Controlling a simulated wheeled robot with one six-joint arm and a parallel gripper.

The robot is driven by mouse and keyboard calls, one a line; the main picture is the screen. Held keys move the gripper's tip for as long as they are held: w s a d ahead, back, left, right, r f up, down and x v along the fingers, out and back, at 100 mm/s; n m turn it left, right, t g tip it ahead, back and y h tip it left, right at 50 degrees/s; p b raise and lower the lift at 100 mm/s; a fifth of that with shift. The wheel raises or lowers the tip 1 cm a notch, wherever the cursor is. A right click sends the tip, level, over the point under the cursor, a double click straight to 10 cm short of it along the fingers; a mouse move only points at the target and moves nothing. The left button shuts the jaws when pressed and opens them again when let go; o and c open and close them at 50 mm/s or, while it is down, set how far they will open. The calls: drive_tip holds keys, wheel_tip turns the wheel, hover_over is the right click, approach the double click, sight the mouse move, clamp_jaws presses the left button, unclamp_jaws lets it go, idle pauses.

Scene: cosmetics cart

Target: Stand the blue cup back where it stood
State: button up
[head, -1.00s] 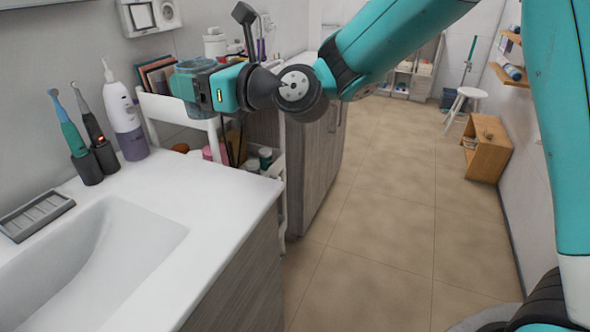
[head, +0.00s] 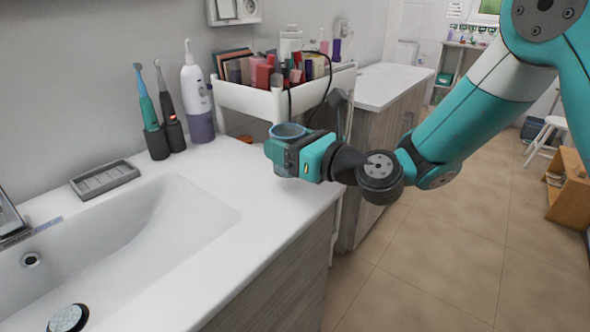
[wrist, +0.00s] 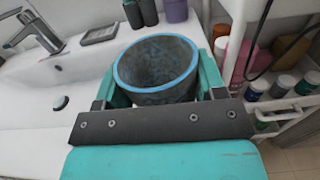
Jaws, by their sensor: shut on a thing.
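The blue cup (head: 288,131) is upright in my gripper (head: 283,150), near the right edge of the white counter (head: 235,180). In the wrist view the cup (wrist: 157,62) shows a light blue rim and a dark, empty-looking inside. The teal fingers of my gripper (wrist: 157,80) are shut on its two sides. The cup looks to be at or just above the counter's right end; I cannot tell whether its base touches, since the gripper hides it.
A white cart (head: 250,101) full of cosmetics stands just behind the cup. Two toothbrushes (head: 158,115) and a white-purple water flosser (head: 197,95) stand at the back. A soap dish (head: 105,178) lies beside the sink basin (head: 150,235). The counter between flosser and cup is clear.

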drive_tip(key=shift+f+b, duration=0.7)
drive_tip(key=shift+f, duration=1.3)
drive_tip(key=shift+f, duration=0.2)
drive_tip(key=o, duration=1)
drive_tip(key=shift+o, duration=0.2)
drive_tip(key=shift+r, duration=0.2)
